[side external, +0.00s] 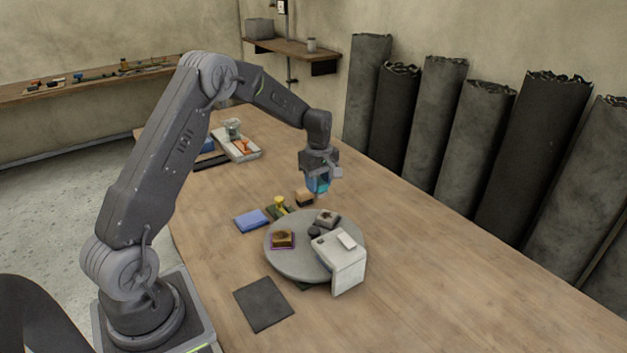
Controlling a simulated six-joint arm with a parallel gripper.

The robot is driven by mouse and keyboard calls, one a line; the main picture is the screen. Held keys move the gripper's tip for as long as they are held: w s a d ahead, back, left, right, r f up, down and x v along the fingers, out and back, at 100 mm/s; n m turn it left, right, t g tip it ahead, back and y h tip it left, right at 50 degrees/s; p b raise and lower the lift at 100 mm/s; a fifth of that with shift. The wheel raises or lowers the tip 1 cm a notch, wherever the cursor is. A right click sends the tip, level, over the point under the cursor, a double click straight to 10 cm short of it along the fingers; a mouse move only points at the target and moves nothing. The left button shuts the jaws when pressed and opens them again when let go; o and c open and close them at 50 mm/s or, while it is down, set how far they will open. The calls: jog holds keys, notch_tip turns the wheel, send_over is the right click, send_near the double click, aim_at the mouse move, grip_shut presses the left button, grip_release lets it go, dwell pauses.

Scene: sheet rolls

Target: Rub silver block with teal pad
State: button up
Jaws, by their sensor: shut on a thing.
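My gripper (319,181) is shut on the teal pad (319,187), which is held in the air above the table, behind the round grey turntable (290,268). The fingers cover part of the pad. A small greyish block (327,217) lies near the back of the turntable and may be the silver block; it is too small to be sure. The pad is above and apart from it. A brown-topped block (283,239) sits on the turntable's left side.
A pale box-like stand (348,276) stands at the turntable's front right. A tan block (304,196), a yellow-handled item (280,204) and a blue pad (252,220) lie behind it. A dark mat (263,304) lies in front. A tray (238,146) stands farther back. The table's right side is clear.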

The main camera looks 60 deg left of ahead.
aim_at(325, 214)
notch_tip(325, 214, down, 7)
jog(key=shift+r, duration=0.2)
jog(key=shift+w+d, duration=0.2)
jog(key=shift+d, duration=0.05)
jog(key=shift+c, duration=0.3)
jog(key=shift+w+d+f, duration=0.25)
jog(key=shift+w+d, duration=0.1)
jog(key=shift+d, duration=0.3)
jog(key=shift+w+d, duration=0.45)
jog(key=shift+d, duration=0.4)
jog(key=shift+w+d, duration=0.45)
jog(key=shift+d, duration=0.35)
jog(key=shift+s+a, duration=0.5)
jog(key=shift+a, duration=0.35)
jog(key=shift+s+a, duration=0.5)
jog(key=shift+a, duration=0.35)
jog(key=shift+s+a, duration=0.5)
jog(key=shift+a, duration=0.35)
jog(key=shift+r, duration=4.15)
